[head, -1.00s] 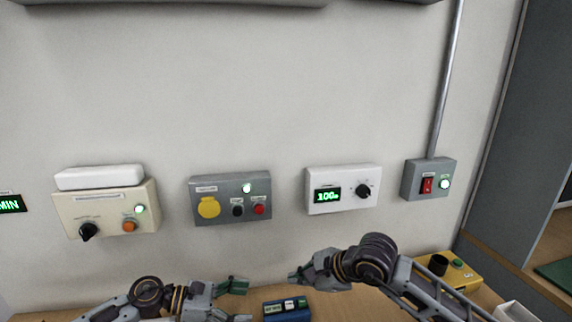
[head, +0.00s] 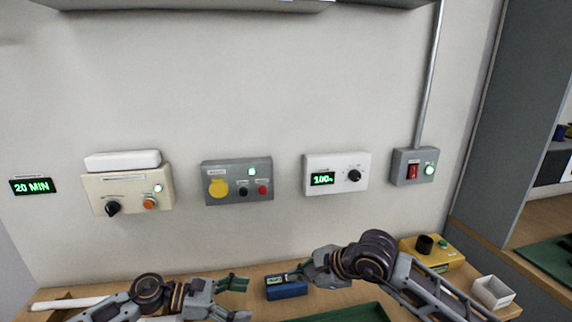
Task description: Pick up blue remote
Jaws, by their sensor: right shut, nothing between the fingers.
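A blue boxy device (head: 286,289) with small pale and dark patches on top lies on the wooden table (head: 215,275), between my two grippers; I cannot tell for certain whether it is the blue remote. My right gripper (head: 291,278) is shut and empty, with its tips at the back right of the blue device in the picture; I cannot tell whether they touch it. My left gripper (head: 243,299) is open and empty, its fingers spread to the left of the device.
A green tray (head: 345,313) lies at the front edge of view. A yellow control box (head: 440,257) and a white open container (head: 492,292) stand at the right. Several control boxes hang on the wall, including a grey one (head: 237,182). A white rod (head: 70,303) lies at the left.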

